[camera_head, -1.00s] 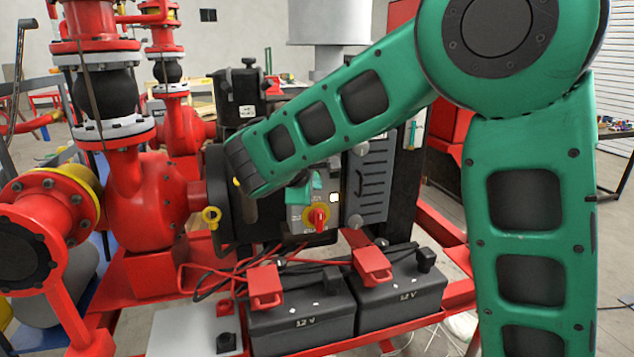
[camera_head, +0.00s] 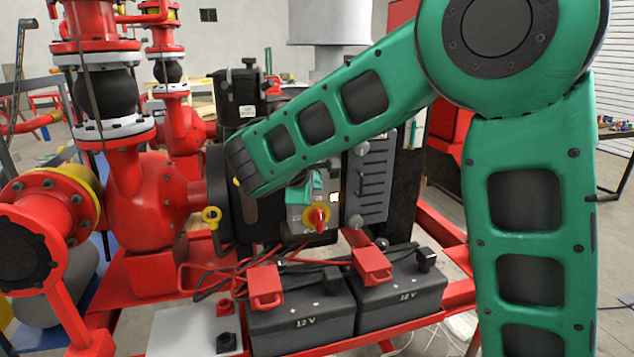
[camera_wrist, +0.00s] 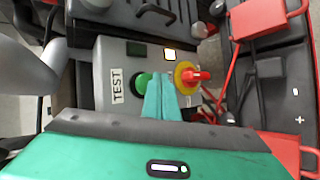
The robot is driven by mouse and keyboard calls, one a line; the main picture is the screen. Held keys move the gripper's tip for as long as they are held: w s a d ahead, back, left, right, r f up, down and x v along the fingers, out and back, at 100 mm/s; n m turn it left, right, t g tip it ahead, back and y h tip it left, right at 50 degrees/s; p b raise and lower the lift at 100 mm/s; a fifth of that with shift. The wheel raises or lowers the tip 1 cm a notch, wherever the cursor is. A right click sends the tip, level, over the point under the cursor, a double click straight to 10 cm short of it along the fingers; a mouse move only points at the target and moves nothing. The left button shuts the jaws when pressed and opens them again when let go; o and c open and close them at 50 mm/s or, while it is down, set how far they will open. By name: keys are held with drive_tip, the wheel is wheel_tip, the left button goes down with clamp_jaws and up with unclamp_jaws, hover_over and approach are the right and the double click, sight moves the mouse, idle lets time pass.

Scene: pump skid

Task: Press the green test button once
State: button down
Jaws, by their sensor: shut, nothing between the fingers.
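The green test button (camera_wrist: 144,82) shows in the wrist view on a grey control box (camera_wrist: 112,62), beside a label reading TEST. My gripper (camera_wrist: 161,82) is shut and empty, its teal fingers together. The fingertips lie just right of the button in the wrist view and cover part of its edge; I cannot tell whether they touch it. In the head view the control box (camera_head: 298,222) is partly hidden by my arm and fingers, and the button is hidden there.
A red rotary switch on a yellow plate (camera_wrist: 185,76) sits close to the right of my fingertips in the wrist view. A lit white lamp (camera_wrist: 170,54) is nearby. Two black 12 V batteries (camera_head: 305,308) with red terminal covers stand below the box.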

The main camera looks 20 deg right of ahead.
drive_tip(key=shift+w, duration=0.1)
drive_tip(key=shift+w, duration=0.3)
drive_tip(key=shift+w, duration=0.6)
idle(1.1)
drive_tip(key=shift+s, duration=1.05)
drive_tip(key=s, duration=0.5)
idle(0.3)
idle(0.5)
